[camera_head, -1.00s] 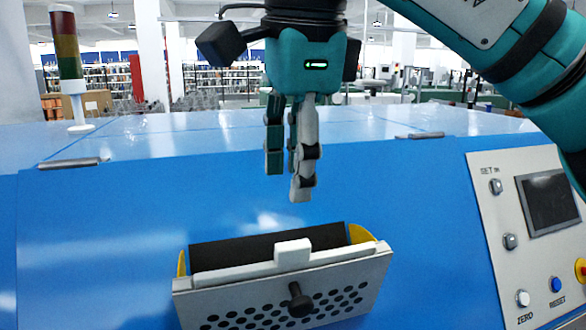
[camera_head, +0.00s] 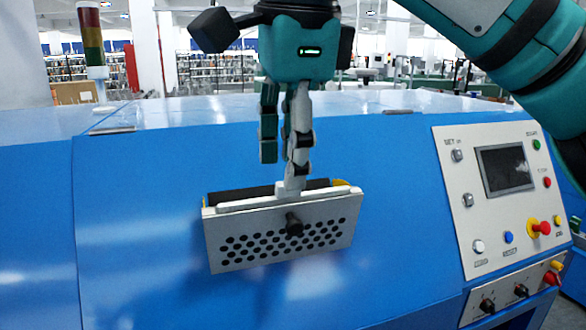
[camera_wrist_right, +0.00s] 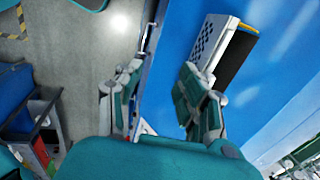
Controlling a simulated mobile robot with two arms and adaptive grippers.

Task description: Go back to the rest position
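My right gripper (camera_head: 281,166) points down in front of the blue machine in the head view. In the right wrist view its two fingers (camera_wrist_right: 160,78) stand apart with nothing between them. The tilted-out hatch with a perforated metal front (camera_head: 283,234) and a black knob is below the fingertips in the head view. One fingertip overlaps the hatch's white top tab in the picture; contact cannot be told. The hatch (camera_wrist_right: 207,48) also shows beyond the right-hand finger in the wrist view, with its dark opening and yellow side. My left gripper is not in view.
The blue machine (camera_head: 130,215) fills the front. Its control panel (camera_head: 455,215) with a screen, buttons and knobs is at the right. A signal tower (camera_head: 92,45) stands at the back left. Open floor (camera_wrist_right: 95,40) shows left of the machine in the wrist view.

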